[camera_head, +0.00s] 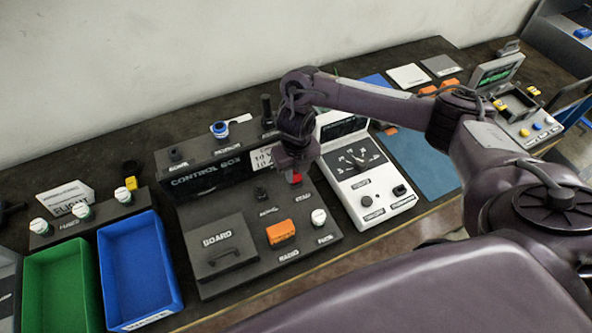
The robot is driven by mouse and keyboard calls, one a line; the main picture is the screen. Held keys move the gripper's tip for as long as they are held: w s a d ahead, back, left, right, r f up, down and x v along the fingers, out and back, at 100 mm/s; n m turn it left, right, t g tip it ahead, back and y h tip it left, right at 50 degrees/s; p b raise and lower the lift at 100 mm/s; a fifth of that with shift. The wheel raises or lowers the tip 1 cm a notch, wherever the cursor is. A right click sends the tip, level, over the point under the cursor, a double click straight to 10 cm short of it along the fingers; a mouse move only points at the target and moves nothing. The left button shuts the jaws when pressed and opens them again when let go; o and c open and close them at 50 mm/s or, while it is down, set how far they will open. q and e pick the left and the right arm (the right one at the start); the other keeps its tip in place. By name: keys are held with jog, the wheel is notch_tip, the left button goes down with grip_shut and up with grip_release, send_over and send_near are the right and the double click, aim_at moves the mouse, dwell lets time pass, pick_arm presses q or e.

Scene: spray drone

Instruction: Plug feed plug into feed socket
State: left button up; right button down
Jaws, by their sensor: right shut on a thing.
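My right gripper (298,166) reaches over the black control box (240,182), near its back right part. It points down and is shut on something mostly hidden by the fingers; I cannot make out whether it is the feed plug. A small red piece (296,178) shows right at the fingertips, above a label that seems to read START; I cannot tell whether it is held or is part of the box. No label reading feed is legible, so I cannot pick out the feed socket. A blue-ringed round fitting (220,129) stands on the box's back ledge. My left gripper is not in view.
A white meter panel (362,180) stands close right of the gripper. The box carries a BOARD cover (220,245), an orange radio block (281,232) and a white-capped fuse (318,217). Blue (172,262) and green (62,285) bins sit at left. A blue mat (425,165) lies right.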

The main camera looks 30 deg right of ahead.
jog(key=shift+f+b, duration=0.5)
jog(key=shift+f, duration=0.2)
jog(key=c, duration=1.1)
grip_release()
jog(key=shift+r, duration=0.1)
jog(key=shift+r, duration=0.1)
notch_tip(320, 180, up, 8)
jog(key=shift+f+p, duration=0.2)
jog(key=shift+p, duration=0.8)
jog(key=shift+f, duration=0.1)
